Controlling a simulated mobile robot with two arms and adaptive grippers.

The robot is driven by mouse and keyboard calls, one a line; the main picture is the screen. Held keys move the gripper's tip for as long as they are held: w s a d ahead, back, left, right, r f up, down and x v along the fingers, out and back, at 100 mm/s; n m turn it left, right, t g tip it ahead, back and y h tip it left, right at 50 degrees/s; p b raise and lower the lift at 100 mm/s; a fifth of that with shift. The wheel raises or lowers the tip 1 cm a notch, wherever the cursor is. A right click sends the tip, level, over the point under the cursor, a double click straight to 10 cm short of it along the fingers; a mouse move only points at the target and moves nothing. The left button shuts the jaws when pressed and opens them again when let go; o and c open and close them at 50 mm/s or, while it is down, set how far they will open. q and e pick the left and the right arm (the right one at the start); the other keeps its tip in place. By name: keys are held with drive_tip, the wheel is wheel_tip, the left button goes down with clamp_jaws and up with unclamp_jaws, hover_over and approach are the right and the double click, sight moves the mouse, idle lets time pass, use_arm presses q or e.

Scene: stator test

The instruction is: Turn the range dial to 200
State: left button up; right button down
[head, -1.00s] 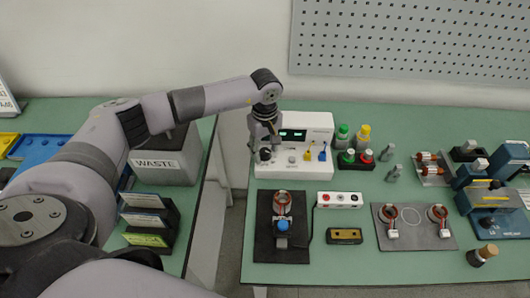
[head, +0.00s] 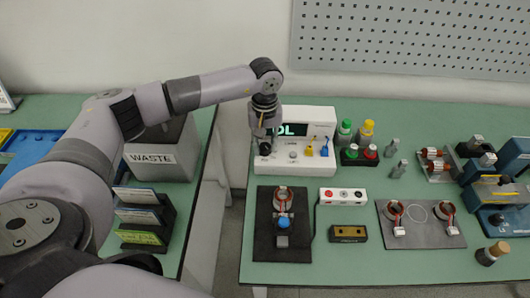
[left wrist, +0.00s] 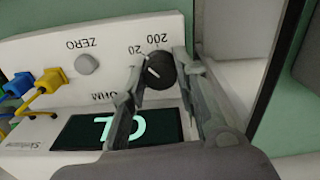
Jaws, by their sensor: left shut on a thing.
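The white ohm meter (head: 318,170) stands at the back of the right bench. Its black range dial (left wrist: 160,70) shows in the left wrist view, upside down, with the labels 20 and 200 beside it. A short white mark on the dial lies toward the left, nearer the 20 than the 200. My left gripper (head: 264,143) points down at the dial in the head view. In the left wrist view its two fingers (left wrist: 158,75) are shut on the dial, one on each side. The display (left wrist: 118,128) reads OL. My right gripper is not in view.
Yellow and blue plugs (left wrist: 50,80) sit in the meter's front beside the ZERO button (left wrist: 86,64). A dark mat with a stator (head: 283,197) lies in front. The grey WASTE bin (head: 162,160) is on the left bench.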

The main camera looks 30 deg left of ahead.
sight(265, 146)
use_arm(q)
drive_tip(key=m+b, duration=0.1)
drive_tip(key=m, duration=0.2)
drive_tip(key=m+b, duration=0.1)
drive_tip(key=shift+f+m+b, duration=0.25)
drive_tip(key=shift+m+b, duration=0.1)
drive_tip(key=shift+m, duration=0.05)
drive_tip(key=m+b, duration=0.1)
drive_tip(key=m, duration=0.2)
drive_tip(key=shift+r, duration=0.25)
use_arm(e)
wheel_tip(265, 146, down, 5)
use_arm(q)
drive_tip(key=o, duration=0.8)
drive_tip(key=shift+o, duration=0.2)
drive_tip(key=shift+r, duration=0.1)
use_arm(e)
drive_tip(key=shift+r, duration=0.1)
use_arm(q)
drive_tip(key=shift+r+p, duration=1.25)
drive_tip(key=shift+r, duration=1.7)
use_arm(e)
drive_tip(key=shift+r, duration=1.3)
